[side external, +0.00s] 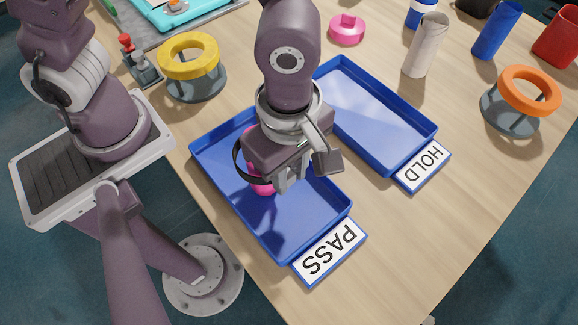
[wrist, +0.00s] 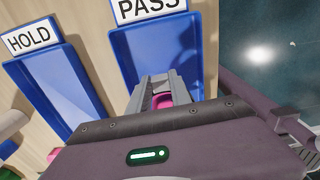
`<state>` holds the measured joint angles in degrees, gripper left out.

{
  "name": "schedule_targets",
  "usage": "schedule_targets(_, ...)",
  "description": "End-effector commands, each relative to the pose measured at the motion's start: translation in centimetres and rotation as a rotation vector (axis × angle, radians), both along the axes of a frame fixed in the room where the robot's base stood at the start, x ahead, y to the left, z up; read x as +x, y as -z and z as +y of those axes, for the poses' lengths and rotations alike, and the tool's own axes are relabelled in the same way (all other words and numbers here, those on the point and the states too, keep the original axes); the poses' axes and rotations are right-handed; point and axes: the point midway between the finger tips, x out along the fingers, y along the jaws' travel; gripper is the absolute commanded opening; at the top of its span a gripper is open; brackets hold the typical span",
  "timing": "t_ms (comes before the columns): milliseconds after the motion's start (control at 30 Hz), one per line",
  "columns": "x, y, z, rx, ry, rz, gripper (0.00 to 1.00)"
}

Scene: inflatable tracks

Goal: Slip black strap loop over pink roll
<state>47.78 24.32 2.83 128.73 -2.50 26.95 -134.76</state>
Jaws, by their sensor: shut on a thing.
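The pink roll (side external: 262,188) is in the blue PASS tray (side external: 325,228), mostly hidden behind my gripper. Its lower end shows left of the fingers. Pink also shows between my fingers in the wrist view (wrist: 162,101). The black strap loop (side external: 237,164) shows as a thin dark arc curving out left of the roll. My gripper (side external: 288,182) is over the PASS tray, shut on the strap. The gripped part is hidden, and I cannot tell whether the loop goes fully around the roll. The fingers also show in the wrist view (wrist: 162,84).
The empty blue HOLD tray (side external: 375,125) lies right of the PASS tray. A yellow ring on a grey stand (side external: 193,62) is behind on the left, an orange ring (side external: 530,90) on the right. A white roll (side external: 425,45) and blue roll (side external: 497,30) stand at the back.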

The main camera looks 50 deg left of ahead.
Motion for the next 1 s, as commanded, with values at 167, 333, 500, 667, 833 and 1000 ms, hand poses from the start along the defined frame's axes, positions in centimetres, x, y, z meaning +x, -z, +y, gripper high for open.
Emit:
schedule_targets(167,0.00,0.01,0.00,0.000,0.000,0.000,0.00)
schedule_targets(333,-0.01,0.01,0.00,0.000,0.000,0.000,0.50)
schedule_targets(500,0.00,0.00,0.00,0.000,0.000,0.000,0.50)
schedule_targets(667,-0.01,0.00,0.00,0.000,0.000,0.000,0.50)
schedule_targets(833,0.00,0.00,0.00,0.000,0.000,0.000,0.50)
schedule_targets(1000,0.00,-0.04,-0.01,0.000,0.000,0.000,0.50)
